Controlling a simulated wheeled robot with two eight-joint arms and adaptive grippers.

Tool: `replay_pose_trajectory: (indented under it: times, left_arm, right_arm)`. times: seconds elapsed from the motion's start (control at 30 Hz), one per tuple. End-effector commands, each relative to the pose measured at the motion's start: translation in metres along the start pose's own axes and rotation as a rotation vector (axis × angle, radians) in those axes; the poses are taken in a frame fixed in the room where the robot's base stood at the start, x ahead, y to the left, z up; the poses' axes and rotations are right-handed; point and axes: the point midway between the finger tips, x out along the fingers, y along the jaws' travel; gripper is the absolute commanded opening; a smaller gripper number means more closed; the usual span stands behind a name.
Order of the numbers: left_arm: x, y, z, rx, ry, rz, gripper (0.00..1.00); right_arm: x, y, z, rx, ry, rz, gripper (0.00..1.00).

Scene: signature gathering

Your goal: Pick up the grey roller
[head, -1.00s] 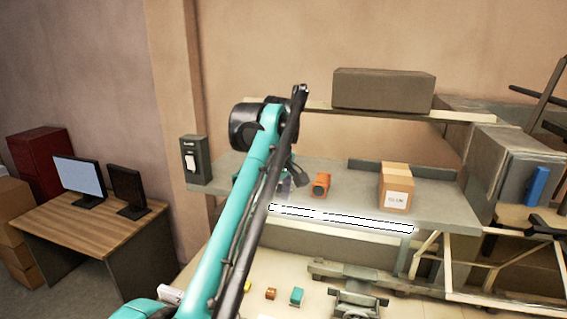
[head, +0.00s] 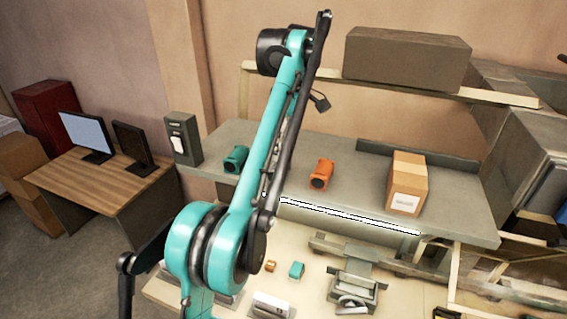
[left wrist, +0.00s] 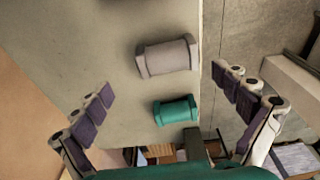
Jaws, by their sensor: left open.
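The grey roller (left wrist: 167,57) lies on the grey shelf in the left wrist view, in the upper middle. A teal roller (left wrist: 176,110) lies just below it there, nearer the shelf edge. My left gripper (left wrist: 163,80) is open and empty, its fingers spread to either side below the grey roller. In the head view the teal roller (head: 236,158) and an orange roller (head: 321,174) stand on the shelf (head: 455,205). The grey roller is not visible there; my left arm covers the space between those two. My right gripper is not in view.
A cardboard box (head: 407,184) stands on the shelf right of the orange roller. A big brown box (head: 408,58) rests on a higher ledge. Small blocks, including a teal one (head: 296,269), lie on the lower bench. A desk with monitors (head: 85,135) stands at left.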

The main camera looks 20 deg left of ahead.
Motion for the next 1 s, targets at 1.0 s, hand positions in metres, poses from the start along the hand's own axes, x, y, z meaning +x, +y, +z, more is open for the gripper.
replay_pose_trajectory:
  times: [1.0]
  left_arm:
    - [0.064, -0.008, 0.002, 0.001, 0.000, 0.001, 0.72]
  right_arm:
    - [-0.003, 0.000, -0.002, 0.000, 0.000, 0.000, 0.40]
